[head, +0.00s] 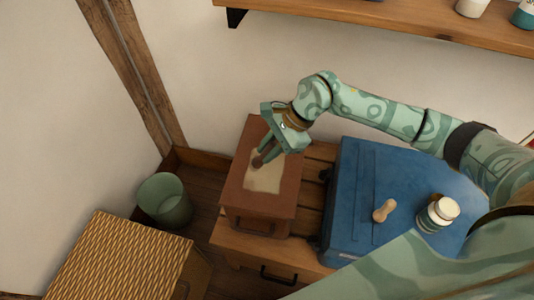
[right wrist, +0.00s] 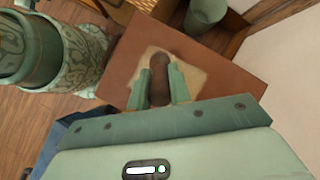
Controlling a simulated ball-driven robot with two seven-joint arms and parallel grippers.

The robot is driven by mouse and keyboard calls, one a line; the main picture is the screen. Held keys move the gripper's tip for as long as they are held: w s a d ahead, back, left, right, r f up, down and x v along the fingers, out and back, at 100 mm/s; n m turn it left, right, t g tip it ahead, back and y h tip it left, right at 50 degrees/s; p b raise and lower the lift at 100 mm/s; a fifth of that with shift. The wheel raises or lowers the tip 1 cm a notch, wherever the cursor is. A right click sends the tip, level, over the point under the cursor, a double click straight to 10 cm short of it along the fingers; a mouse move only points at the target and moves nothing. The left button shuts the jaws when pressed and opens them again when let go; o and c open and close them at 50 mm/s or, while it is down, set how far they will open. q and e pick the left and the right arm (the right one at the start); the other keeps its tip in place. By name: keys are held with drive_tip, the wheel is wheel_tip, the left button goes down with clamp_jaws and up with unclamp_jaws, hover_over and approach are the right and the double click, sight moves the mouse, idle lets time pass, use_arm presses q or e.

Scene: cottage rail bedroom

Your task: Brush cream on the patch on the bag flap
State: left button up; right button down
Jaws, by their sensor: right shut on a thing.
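The brown bag (head: 285,198) lies on the wooden bench with its flap upward. A pale cream-coloured patch (head: 264,184) is on the flap; it also shows in the right wrist view (right wrist: 192,82). My right gripper (head: 266,156) is over the patch's far part, shut on a dark brown brush (right wrist: 158,68). The brush's lower end is at the patch; I cannot tell whether it touches. The fingers hide part of the brush. A white-lidded jar (head: 438,214), perhaps the cream, stands on the blue case. My left gripper is not in view.
The blue case (head: 363,187) lies right of the bag, with a small pale wooden piece (head: 384,210) on it. A green bin (head: 164,200) and a woven-top chest (head: 120,262) are at left. A wall shelf (head: 400,18) runs above.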

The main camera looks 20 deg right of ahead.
sight(269, 146)
drive_tip(key=shift+r+p, duration=0.95)
drive_tip(key=shift+r, duration=0.85)
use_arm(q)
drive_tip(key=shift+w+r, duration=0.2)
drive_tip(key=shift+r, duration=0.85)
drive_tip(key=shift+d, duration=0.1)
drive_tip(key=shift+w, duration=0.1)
